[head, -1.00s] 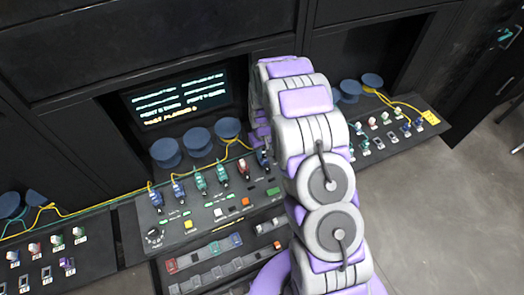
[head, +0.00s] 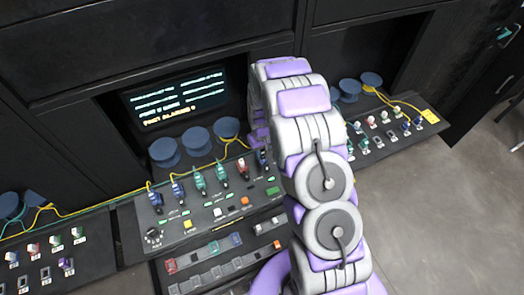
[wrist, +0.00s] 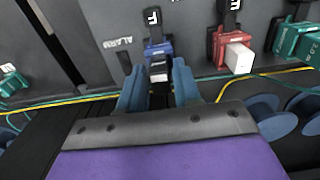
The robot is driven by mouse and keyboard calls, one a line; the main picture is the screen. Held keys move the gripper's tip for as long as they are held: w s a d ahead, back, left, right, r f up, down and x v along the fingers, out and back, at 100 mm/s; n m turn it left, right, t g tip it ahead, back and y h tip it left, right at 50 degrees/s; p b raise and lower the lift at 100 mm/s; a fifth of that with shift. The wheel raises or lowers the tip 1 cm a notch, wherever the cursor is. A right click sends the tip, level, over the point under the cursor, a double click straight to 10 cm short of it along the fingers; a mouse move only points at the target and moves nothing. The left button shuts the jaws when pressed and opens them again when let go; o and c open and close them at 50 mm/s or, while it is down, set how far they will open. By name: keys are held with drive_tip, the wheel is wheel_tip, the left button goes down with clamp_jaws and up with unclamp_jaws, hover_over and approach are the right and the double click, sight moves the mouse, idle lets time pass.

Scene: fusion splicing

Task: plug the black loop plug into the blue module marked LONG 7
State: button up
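In the head view a dark blue module (head: 263,160) shows beside my arm, which hides the gripper and plug.
A red module (wrist: 231,50) with a white plug is close right of the blue one, and a green module (wrist: 295,40) is farther right. Yellow and green fibres run past blue spools (wrist: 262,108). A lit screen (head: 180,98) stands behind the console.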

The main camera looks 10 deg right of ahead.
drive_tip(key=o, duration=0.4)
drive_tip(key=shift+c, duration=0.2)
drive_tip(key=shift+r, duration=0.1)
wheel_tip(320, 180, up, 17)
drive_tip(key=b, duration=0.1)
idle(0.5)
